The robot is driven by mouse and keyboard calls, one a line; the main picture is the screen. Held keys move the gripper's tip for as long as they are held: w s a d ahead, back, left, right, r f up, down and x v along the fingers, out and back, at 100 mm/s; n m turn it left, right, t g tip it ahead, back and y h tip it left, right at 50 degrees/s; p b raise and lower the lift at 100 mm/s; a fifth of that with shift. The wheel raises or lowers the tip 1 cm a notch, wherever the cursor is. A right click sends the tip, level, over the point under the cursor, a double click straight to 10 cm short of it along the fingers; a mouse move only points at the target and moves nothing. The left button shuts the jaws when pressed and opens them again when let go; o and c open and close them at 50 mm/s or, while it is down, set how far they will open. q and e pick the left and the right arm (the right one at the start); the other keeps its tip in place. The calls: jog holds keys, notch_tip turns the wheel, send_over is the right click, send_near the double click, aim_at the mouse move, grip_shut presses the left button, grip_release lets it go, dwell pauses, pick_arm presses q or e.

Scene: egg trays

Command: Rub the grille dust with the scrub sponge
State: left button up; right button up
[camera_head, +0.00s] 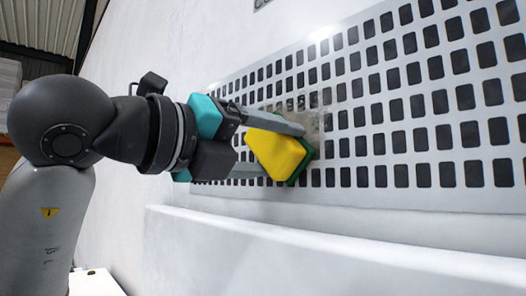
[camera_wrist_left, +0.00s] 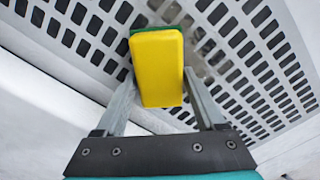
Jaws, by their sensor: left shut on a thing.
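My left gripper (camera_head: 292,160) is shut on the scrub sponge (camera_head: 275,152), a yellow block with a green scouring layer. The green side faces the grille (camera_head: 440,200), a white panel with rows of dark rounded slots. The sponge is at or very near the grille; I cannot tell whether it touches. A grey-brown dust patch (camera_head: 312,117) shows on the grille just above and behind the sponge. In the left wrist view the sponge (camera_wrist_left: 157,70) sits between the two fingers (camera_wrist_left: 158,95), and some dust (camera_wrist_left: 205,60) shows to its right. My right gripper is not in view.
A white ledge (camera_head: 330,245) runs along the wall below the grille. A pale surface (camera_head: 95,283) shows at the lower left.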

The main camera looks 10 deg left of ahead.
aim_at(329, 134)
pick_arm(q)
jog(key=shift+s+d+b, duration=0.5)
jog(key=shift+s+d, duration=0.55)
jog(key=shift+d, duration=0.3)
jog(key=shift+s+d+b, duration=0.45)
jog(key=shift+s+d, duration=0.55)
jog(key=shift+d, duration=0.3)
jog(key=shift+s+d+b, duration=0.75)
jog(key=shift+s+d, duration=0.3)
jog(key=shift+d, duration=0.3)
jog(key=shift+r+p, duration=0.35)
jog(key=shift+r, duration=0.45)
jog(key=shift+w+a+f+b, duration=0.1)
jog(key=shift+w+a+b, duration=0.35)
jog(key=shift+w+a, duration=0.7)
jog(key=shift+a, duration=0.3)
